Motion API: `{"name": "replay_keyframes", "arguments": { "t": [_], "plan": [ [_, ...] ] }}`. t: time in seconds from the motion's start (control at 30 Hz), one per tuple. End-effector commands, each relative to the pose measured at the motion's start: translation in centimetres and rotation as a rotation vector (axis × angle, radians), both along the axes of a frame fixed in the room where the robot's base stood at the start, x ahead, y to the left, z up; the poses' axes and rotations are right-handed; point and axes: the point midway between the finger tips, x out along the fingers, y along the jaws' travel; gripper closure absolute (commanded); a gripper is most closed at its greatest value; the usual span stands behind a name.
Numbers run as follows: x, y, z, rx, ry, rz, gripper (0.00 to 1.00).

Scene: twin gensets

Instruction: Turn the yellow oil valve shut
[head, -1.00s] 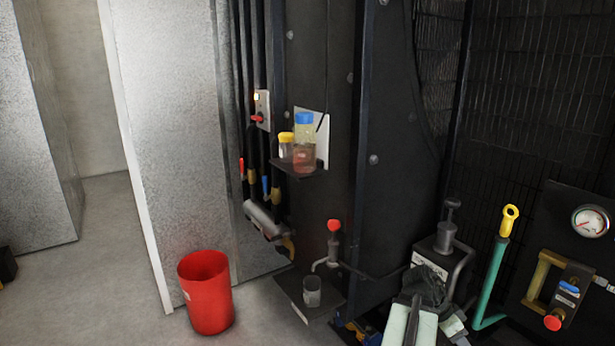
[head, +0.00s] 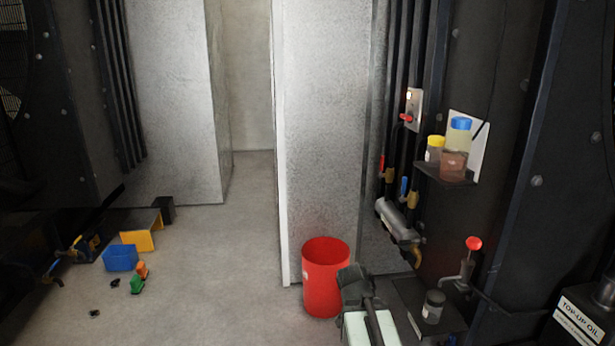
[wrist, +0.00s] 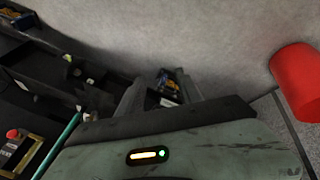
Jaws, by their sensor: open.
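I cannot make out a clearly yellow valve handle. A yellowish brass fitting (head: 416,255) hangs at the lower end of the grey manifold (head: 393,217) in the head view; whether it is the oil valve I cannot tell. Above it are a red lever (head: 381,165) and a blue lever (head: 403,187) on the black pipes. My gripper (head: 353,280) is in front of the red bucket, left of and below the fitting, and apart from it. In the wrist view my gripper (wrist: 160,94) has its jaws spread, with nothing held between them.
The red bucket (head: 325,275) stands on the floor and also shows in the wrist view (wrist: 297,80). A low shelf with a jar (head: 433,307) and a red-knobbed tap (head: 473,244) are at right. Middle floor is clear.

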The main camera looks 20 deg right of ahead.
Motion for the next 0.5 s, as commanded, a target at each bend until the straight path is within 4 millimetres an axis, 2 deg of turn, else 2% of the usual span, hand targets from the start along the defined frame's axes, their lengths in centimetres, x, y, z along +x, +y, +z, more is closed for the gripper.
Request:
{"name": "replay_keyframes", "arguments": {
  "t": [0.03, 0.1, 0.3, 0.4, 0.5],
  "plan": [
    [1.3, 3.6, -0.3, 0.036, 0.009, 0.098, 0.58],
    [2.6, 8.0, -0.7, 0.091, 0.023, 0.231, 0.58],
    [4.0, 18.7, -1.7, 0.256, 0.071, 0.607, 0.58],
    [3.9, 21.7, -2.0, 0.367, 0.087, 0.82, 0.58],
    [3.9, 23.2, -2.0, 0.428, 0.101, 1.018, 0.58]
  ]
}}
